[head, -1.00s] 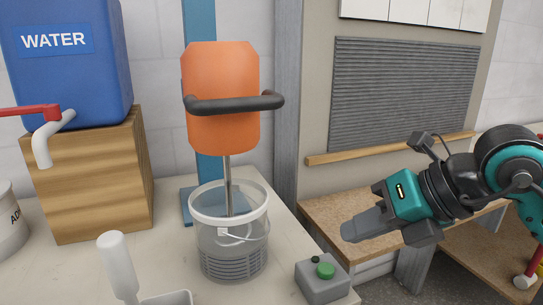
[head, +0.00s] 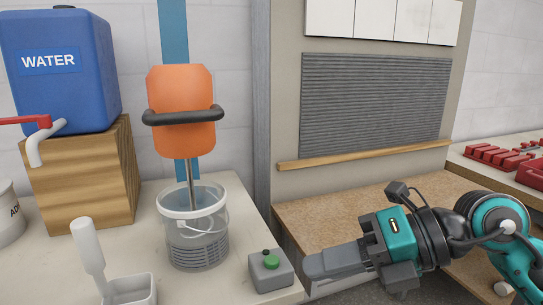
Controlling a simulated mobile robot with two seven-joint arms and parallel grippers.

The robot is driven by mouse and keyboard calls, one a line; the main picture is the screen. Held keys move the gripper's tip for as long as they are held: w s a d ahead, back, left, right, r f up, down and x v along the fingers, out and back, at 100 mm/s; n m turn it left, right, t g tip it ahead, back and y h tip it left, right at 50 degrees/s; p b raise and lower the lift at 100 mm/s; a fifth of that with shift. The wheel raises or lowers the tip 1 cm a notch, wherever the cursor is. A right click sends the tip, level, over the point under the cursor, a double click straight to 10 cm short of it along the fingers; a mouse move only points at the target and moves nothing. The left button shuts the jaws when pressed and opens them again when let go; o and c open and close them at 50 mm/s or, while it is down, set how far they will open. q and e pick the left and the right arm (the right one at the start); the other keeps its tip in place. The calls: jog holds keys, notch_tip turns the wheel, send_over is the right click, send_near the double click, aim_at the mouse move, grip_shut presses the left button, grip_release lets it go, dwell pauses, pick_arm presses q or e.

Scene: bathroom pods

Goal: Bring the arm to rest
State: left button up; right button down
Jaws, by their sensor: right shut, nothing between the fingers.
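My right gripper (head: 332,262) is shut and empty. It points left, in front of the wooden bench, a little right of a grey box with a green button (head: 270,268). My right arm reaches in from the right edge, teal and black. My left gripper is not in view.
An orange mixer (head: 182,112) stands with its shaft in a clear bucket (head: 194,240) on the pale counter. A blue water tank (head: 62,70) sits on a wooden block (head: 82,180) at left. Red bins (head: 500,155) stand at far right.

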notch_tip(320, 180, up, 4)
jog(key=w+r+m+t+y+p, duration=0.1)
jog(key=m+t+y+p, duration=0.4)
jog(key=m+y, duration=0.4)
jog(key=w+d+f+m+t+h+p, duration=0.1)
jog(key=w+d+f+m+t+h, duration=0.15)
jog(key=f+m+t+h, duration=0.5)
jog(key=w+d+f+m+t+h, duration=0.25)
jog(key=d+m+t+h, duration=0.2)
jog(key=m, duration=0.65)
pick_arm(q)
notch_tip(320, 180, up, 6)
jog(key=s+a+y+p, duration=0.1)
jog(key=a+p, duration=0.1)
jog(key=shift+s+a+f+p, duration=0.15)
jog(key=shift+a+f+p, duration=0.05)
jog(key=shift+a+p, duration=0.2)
pick_arm(e)
jog(key=s+d+f+m+g+h, duration=0.2)
jog(key=s+f+m+g+h, duration=0.2)
jog(key=s+f, duration=0.3)
jog(key=s+d+f+m+g+h, duration=0.2)
jog(key=s+f, duration=0.4)
jog(key=f, duration=0.9)
jog(key=m+g+h, duration=0.1)
jog(key=m+g, duration=0.1)
jog(key=shift+s+m+h, duration=0.35)
jog(key=shift+h, duration=0.05)
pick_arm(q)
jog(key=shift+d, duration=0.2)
